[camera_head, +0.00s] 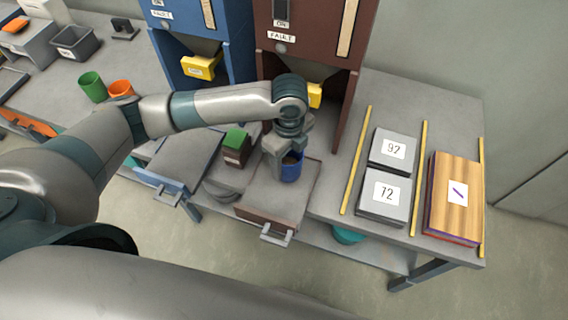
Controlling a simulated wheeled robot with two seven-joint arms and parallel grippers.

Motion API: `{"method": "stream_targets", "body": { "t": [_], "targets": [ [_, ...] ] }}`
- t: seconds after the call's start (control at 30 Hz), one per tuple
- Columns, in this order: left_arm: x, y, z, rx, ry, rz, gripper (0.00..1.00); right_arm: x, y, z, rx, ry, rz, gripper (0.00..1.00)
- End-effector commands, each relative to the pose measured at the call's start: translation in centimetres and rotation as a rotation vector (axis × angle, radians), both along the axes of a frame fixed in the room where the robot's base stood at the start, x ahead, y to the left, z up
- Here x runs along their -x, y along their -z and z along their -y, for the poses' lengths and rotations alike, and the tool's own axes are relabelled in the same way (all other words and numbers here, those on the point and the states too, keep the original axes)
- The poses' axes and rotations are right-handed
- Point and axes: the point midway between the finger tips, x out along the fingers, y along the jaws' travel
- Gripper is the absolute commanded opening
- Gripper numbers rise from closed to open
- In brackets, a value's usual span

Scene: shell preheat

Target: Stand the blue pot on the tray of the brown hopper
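The blue pot (291,171) is upright at the brown hopper's pulled-out tray (288,204), over its back part. I cannot tell whether its base touches the tray. The brown hopper (313,29) stands behind, with a yellow part under its body. My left gripper (284,152) reaches down at the pot, with one finger at the pot's left side, partly covering it. The other finger is mostly hidden, so its grip on the pot is unclear. My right gripper is not in view.
A blue hopper (205,30) with its own tray (181,160) stands left. A brown box with a green top (237,147) sits between the trays. Green (93,86) and orange (121,89) pots stand farther left. Plates marked 92 (393,150) and 72 (387,193) lie right.

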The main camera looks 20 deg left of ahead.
Motion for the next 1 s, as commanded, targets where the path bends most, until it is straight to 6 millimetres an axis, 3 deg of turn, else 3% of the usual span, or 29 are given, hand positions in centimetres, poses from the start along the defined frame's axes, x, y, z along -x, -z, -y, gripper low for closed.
{"method": "stream_targets", "body": {
  "t": [0.17,0.57,1.0],
  "targets": [
    [-0.7,0.8,-1.2,0.0,0.0,0.001,0.29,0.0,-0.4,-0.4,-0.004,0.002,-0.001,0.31],
    [-0.7,1.1,-1.3,0.001,0.0,0.0,0.29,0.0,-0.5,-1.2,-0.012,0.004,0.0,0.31],
    [-0.7,4.9,-1.3,0.001,0.001,0.0,0.29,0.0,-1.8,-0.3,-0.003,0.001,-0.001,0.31]
  ]
}}
